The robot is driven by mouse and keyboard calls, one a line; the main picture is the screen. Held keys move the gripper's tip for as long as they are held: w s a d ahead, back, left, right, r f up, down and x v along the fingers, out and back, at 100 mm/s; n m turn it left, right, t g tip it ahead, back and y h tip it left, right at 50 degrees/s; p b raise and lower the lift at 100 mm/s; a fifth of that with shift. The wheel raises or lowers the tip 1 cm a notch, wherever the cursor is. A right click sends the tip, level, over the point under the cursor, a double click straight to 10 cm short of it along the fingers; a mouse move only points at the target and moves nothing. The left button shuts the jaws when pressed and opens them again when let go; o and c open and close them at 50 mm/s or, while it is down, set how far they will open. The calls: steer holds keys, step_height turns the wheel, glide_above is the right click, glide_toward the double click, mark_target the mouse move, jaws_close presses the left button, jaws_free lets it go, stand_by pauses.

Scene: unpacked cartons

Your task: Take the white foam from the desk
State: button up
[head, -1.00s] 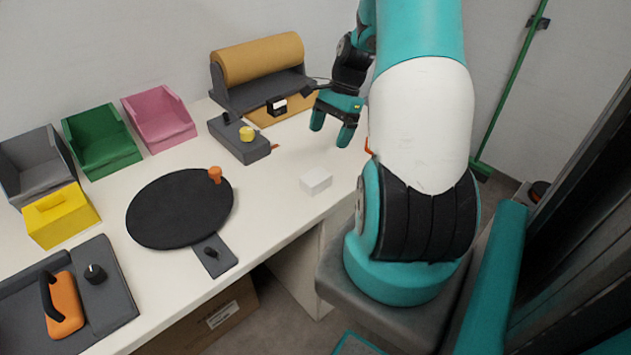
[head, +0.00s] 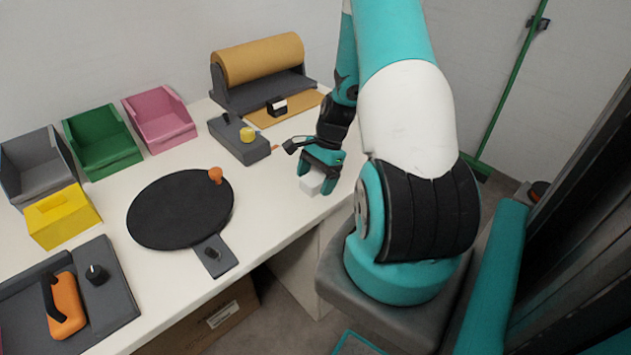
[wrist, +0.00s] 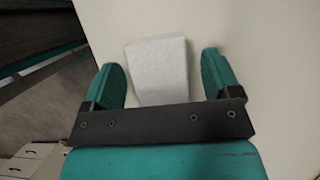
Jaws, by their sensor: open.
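The white foam (head: 311,185) is a small white block on the white desk (head: 270,225), near its front edge at the right. My gripper (head: 316,178) is over the foam, pointing down, with a finger on each side. In the wrist view the foam (wrist: 158,70) lies between the two teal fingers of my gripper (wrist: 161,78), with a gap on both sides. The gap on the right looks narrower. The gripper is open and holds nothing. The gripper's dark bar hides the near end of the foam in the wrist view.
A black turntable (head: 180,210) with an orange knob lies to the left. A grey box with a yellow button (head: 247,134) and a brown paper roll (head: 258,58) stand behind. Pink (head: 160,120), green (head: 102,140) and grey bins line the back left. Bare desk surrounds the foam.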

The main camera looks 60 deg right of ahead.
steer(key=c, duration=1)
steer(key=shift+r, duration=0.15)
